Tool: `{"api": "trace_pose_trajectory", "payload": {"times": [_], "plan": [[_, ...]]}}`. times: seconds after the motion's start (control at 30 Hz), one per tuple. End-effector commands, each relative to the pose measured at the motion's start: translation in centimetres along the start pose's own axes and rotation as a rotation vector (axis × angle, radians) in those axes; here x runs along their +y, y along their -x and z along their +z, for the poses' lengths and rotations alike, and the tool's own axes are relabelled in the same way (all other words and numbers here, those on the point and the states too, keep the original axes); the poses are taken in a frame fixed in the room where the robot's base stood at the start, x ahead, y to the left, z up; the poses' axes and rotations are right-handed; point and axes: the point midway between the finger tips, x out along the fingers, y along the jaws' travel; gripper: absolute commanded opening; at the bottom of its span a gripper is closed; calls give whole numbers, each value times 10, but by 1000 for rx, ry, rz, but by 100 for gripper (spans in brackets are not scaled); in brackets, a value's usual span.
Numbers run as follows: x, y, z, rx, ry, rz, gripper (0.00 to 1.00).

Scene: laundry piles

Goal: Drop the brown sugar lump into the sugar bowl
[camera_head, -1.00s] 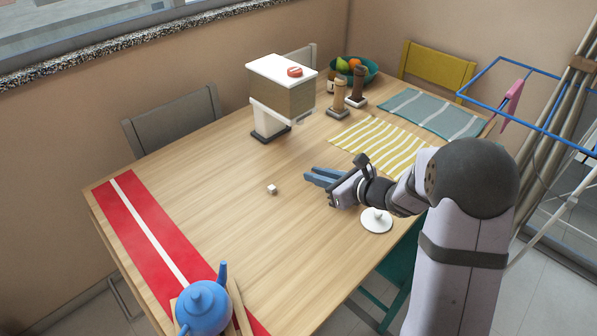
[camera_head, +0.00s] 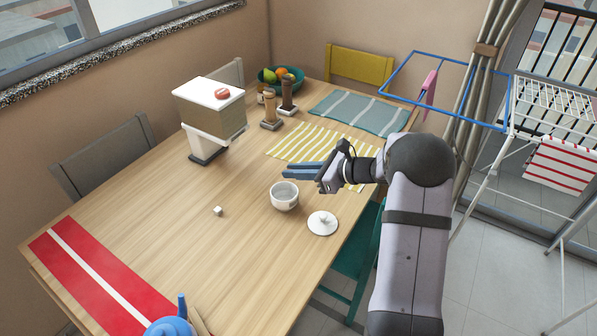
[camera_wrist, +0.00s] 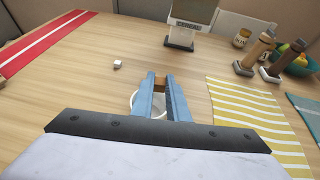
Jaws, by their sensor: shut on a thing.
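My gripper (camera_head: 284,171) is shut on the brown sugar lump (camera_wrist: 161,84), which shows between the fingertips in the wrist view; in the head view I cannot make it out. The white sugar bowl (camera_head: 284,195) stands open on the table, below the fingers in the head view. In the wrist view the bowl (camera_wrist: 134,102) is partly hidden behind my fingers (camera_wrist: 161,77). Its white lid (camera_head: 323,223) lies apart on the table, to the bowl's lower right. A white lump (camera_head: 218,210) lies on the table left of the bowl.
The wooden table (camera_head: 185,240) is clear around the bowl's left side. A yellow striped mat (camera_head: 305,143) lies behind my gripper. A white-topped dispenser (camera_head: 206,120), two mills (camera_head: 270,110) and a fruit bowl (camera_head: 298,78) stand farther back. A blue teapot (camera_head: 170,327) is at the front.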

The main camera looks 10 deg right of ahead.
Motion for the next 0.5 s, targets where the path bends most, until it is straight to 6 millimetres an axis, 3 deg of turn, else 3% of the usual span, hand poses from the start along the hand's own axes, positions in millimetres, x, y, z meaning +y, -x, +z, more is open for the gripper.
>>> {"api": "trace_pose_trajectory", "payload": {"times": [0.27, 0.5], "plan": [[0, -3, -8, 1, -2, -3, 0], [0, -11, -27, 0, -2, -3, 0]]}}
